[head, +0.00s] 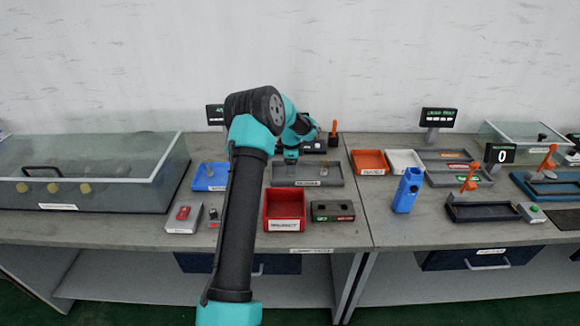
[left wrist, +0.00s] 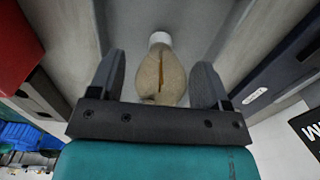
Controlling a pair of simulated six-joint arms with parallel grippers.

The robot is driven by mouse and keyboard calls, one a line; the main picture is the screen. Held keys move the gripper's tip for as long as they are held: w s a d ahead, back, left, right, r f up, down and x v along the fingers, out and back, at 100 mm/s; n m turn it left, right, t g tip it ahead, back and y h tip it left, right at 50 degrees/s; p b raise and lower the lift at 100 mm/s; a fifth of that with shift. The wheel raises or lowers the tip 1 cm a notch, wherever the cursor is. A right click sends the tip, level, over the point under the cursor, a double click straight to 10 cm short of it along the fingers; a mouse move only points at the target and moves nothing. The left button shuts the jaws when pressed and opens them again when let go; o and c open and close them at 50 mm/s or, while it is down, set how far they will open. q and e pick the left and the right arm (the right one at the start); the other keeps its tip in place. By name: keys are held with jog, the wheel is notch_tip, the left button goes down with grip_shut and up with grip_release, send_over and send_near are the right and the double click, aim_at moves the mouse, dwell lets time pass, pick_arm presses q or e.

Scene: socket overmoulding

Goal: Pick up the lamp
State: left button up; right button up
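The lamp (left wrist: 160,80) is a tan, rounded bulb with a darker slit down its side and a white end, seen in the left wrist view over a grey surface. My left gripper (left wrist: 158,84) is open, with one finger on each side of the lamp and a gap on both sides. In the head view my left gripper (head: 291,156) points down over the left part of the grey tray (head: 335,181). I cannot make out this lamp there; the gripper seems to hide it. My right gripper is not in view.
A red bin (head: 285,206) and a dark block (head: 333,211) stand in front of the tray. A blue tray (head: 210,177) is to its left. A glass-lidded case (head: 95,175) fills the left bench. A blue upright device (head: 407,190) stands on the right bench.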

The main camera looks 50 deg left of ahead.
pick_arm(q)
jog(key=c, duration=0.9)
jog(key=shift+r, duration=0.1)
notch_tip(320, 180, up, 10)
jog(key=shift+f, duration=0.1)
dwell(0.4)
